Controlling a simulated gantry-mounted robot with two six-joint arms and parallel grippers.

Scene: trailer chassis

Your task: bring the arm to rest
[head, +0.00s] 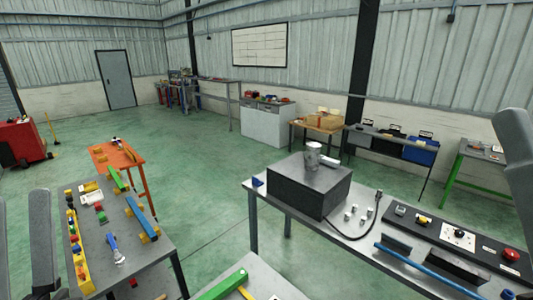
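Grey links of my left arm stand upright at the left edge of the head view. A grey link of my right arm runs down the right edge. No fingertips of either gripper show, so I cannot see whether they are open or hold anything.
A left bench (155,262) carries coloured parts and a blue-handled tool (114,248). A right bench (268,205) carries a dark box (308,188), a cable and a control panel (458,238). A table (262,285) with a green bar (222,284) is front centre. Green floor (205,195) lies between.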

